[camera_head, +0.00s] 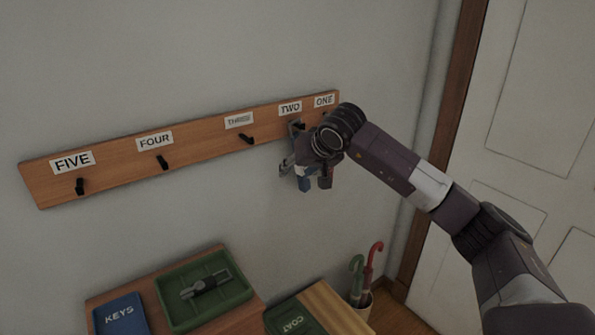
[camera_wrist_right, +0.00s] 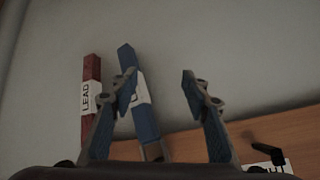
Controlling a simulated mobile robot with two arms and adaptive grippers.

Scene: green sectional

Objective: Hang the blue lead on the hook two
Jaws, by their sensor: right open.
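The blue lead (camera_head: 304,184) hangs below the rack near the hook labelled TWO, partly covered by my right gripper (camera_head: 296,160). In the right wrist view the blue lead (camera_wrist_right: 146,118) is a long strip with a white label, overlapped by the left finger. My right gripper (camera_wrist_right: 158,75) is open, with a clear gap between its fingers. Hook two itself is mostly hidden behind the gripper, below the TWO label (camera_head: 290,108), so I cannot tell how the lead sits on it. My left gripper is not in view.
A red lead (camera_head: 325,181) hangs close beside the blue one, with its label in the wrist view (camera_wrist_right: 88,98). Hooks three (camera_head: 246,139), four (camera_head: 162,162) and five (camera_head: 80,186) are bare. Below stand a green tray (camera_head: 178,318), a blue KEYS tray (camera_head: 120,316) and umbrellas (camera_head: 373,262).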

